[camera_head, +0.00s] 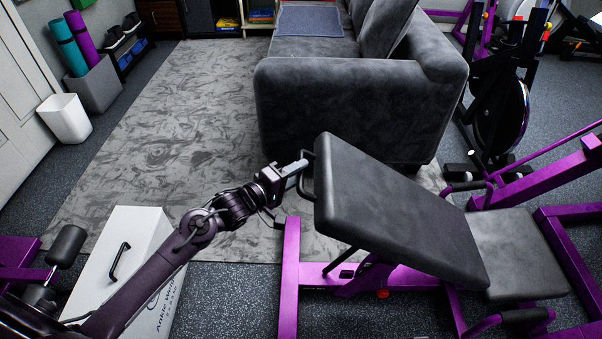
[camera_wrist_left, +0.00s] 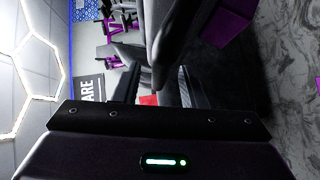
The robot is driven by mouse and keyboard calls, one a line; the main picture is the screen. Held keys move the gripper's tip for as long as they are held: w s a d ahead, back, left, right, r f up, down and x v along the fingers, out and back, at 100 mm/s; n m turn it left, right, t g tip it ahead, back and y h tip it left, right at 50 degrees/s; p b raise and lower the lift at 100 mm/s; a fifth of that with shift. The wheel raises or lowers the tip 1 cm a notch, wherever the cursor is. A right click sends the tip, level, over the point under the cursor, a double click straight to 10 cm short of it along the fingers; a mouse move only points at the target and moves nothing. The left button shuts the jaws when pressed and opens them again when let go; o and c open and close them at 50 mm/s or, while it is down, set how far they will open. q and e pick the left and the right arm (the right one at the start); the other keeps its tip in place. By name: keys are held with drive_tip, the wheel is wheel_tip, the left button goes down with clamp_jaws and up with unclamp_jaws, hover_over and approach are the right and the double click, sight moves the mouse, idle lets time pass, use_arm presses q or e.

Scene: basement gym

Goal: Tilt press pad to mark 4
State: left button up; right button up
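The press pad (camera_head: 390,205) is the dark grey padded board of a purple-framed bench, tilted with its upper end to the left. A thin dark handle (camera_head: 307,178) sticks out from that upper end. My left gripper (camera_head: 297,167) is at this handle, its fingertips beside or around the bar; I cannot tell which. In the left wrist view, my left gripper (camera_wrist_left: 158,90) shows its two fingers apart, with the grey pad's edge (camera_wrist_left: 167,45) beyond and between them. No tilt mark is readable. My right gripper is out of view.
The bench seat (camera_head: 515,255) adjoins the pad at the right, above a purple frame (camera_head: 290,275). A grey sofa (camera_head: 340,105) stands close behind the pad. A white box (camera_head: 130,255) stands below my left arm. The patterned rug (camera_head: 170,130) is clear at the left.

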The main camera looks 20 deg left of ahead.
use_arm(q)
drive_tip(key=shift+x, duration=0.95)
drive_tip(key=shift+c, duration=0.5)
clamp_jaws()
